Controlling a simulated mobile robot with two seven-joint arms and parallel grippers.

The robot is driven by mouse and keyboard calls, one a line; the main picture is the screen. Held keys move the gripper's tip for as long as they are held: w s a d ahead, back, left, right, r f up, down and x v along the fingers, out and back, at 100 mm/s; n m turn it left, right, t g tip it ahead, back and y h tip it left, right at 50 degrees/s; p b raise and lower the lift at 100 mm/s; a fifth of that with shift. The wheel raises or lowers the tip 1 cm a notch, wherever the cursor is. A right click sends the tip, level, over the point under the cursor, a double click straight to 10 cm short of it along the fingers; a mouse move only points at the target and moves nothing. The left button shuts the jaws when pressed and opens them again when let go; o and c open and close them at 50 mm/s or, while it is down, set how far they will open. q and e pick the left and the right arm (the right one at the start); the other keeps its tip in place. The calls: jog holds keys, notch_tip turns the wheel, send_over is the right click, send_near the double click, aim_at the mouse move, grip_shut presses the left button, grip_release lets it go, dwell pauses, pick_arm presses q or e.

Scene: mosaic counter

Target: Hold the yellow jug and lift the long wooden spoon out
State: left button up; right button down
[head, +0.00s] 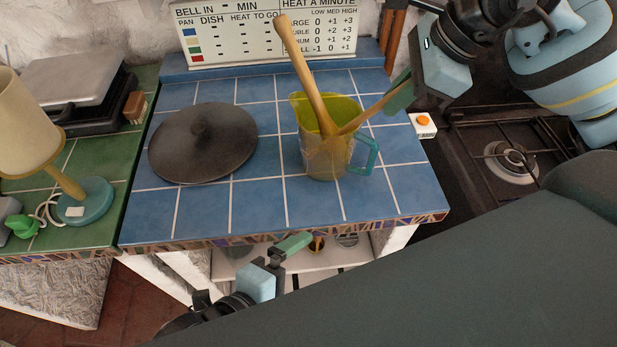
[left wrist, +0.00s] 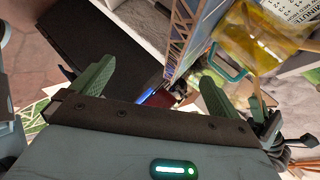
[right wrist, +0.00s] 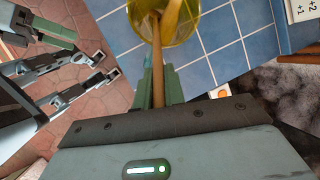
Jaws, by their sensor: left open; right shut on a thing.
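The see-through yellow jug (head: 318,160) stands upright on the blue-tiled counter, its teal handle (head: 371,155) toward the right. Two wooden utensils stand in it. One thick handle (head: 303,68) leans up and left, free of any gripper. The other, a thinner-looking wooden spoon handle (head: 362,118), slants up and right into my right gripper (head: 398,94), which is shut on it. In the right wrist view this handle (right wrist: 158,72) runs between the fingers. The spoon ends inside the jug are unclear. My left gripper (head: 287,248) is open and empty, below the counter's front edge, apart from the jug.
A dark round lid (head: 203,150) lies left of the jug. A lamp (head: 75,195) stands on the green tiles. A sign (head: 265,35) stands behind, and a gas hob (head: 505,160) is at the right. The counter's front edge (head: 290,231) lies between my left gripper and the jug.

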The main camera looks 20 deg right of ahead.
pick_arm(q)
jog(key=w+d+r+m+t, duration=0.1)
jog(key=w+d+r+m, duration=0.2)
jog(key=w+r+m, duration=0.1)
jog(key=m+t+y, duration=0.2)
jog(key=m+t, duration=0.3)
jog(key=m, duration=0.8)
send_near(321, 155)
jog(key=w, duration=0.1)
jog(key=shift+d+f, duration=0.15)
jog(key=shift+d, duration=0.2)
jog(key=shift+w+d, duration=0.1)
jog(key=x, duration=1.1)
jog(key=shift+w+d+f, duration=0.2)
jog(key=shift+f, duration=0.25)
jog(key=shift+g, duration=0.3)
jog(key=c, duration=1.1)
jog(key=o, duration=1.1)
